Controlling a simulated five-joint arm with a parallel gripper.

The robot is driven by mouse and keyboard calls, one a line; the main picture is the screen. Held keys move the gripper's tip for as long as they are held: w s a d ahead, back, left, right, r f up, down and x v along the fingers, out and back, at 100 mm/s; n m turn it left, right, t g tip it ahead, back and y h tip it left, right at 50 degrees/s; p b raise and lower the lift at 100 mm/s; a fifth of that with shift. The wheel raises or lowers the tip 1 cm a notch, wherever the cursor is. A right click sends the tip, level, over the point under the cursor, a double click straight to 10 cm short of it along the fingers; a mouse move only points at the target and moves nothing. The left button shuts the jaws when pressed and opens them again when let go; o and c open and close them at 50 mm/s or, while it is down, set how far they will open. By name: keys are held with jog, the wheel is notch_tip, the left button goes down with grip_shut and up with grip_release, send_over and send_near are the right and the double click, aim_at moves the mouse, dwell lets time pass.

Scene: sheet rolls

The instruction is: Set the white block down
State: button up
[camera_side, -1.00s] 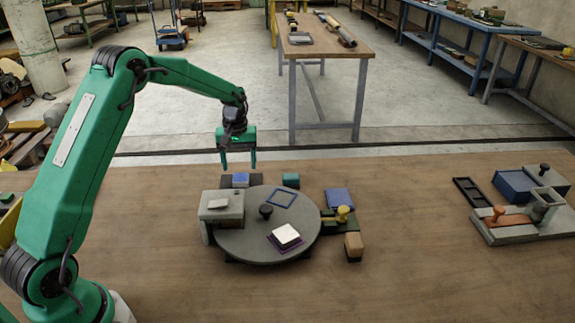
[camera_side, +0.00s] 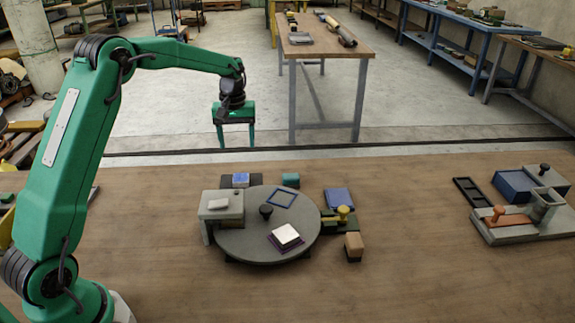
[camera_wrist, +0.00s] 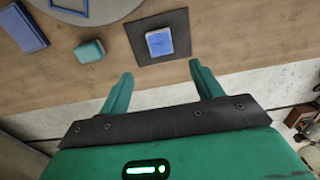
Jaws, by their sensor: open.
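The white block (camera_side: 286,234) lies on a dark purple pad on the near right part of the round grey turntable (camera_side: 245,240) in the side view. My gripper (camera_side: 236,146) is open and empty, raised beyond the far edge of the table, well away from the block. In the wrist view its two fingers (camera_wrist: 163,92) are spread with nothing between them. The white block is not visible in the wrist view.
A blue block (camera_wrist: 159,42) sits on a dark square pad (camera_wrist: 175,22) near my fingers, with a teal block (camera_wrist: 89,51) beside it. A blue frame (camera_side: 283,197) lies on the turntable. A black-knobbed grey fixture (camera_side: 543,178) stands far right.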

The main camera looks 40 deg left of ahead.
jog(key=s+d+r+m+t, duration=0.35)
jog(key=s+d+r, duration=0.55)
jog(key=s+r, duration=0.4)
jog(key=s+d+m+t, duration=0.1)
jog(key=s+d+m, duration=0.1)
jog(key=s, duration=0.6)
jog(key=s+d+f+m+t, duration=0.1)
jog(key=s+d+m, duration=0.2)
jog(key=s, duration=0.6)
jog(key=shift+s+f, duration=0.2)
jog(key=shift+s, duration=0.1)
jog(key=shift+m, duration=0.25)
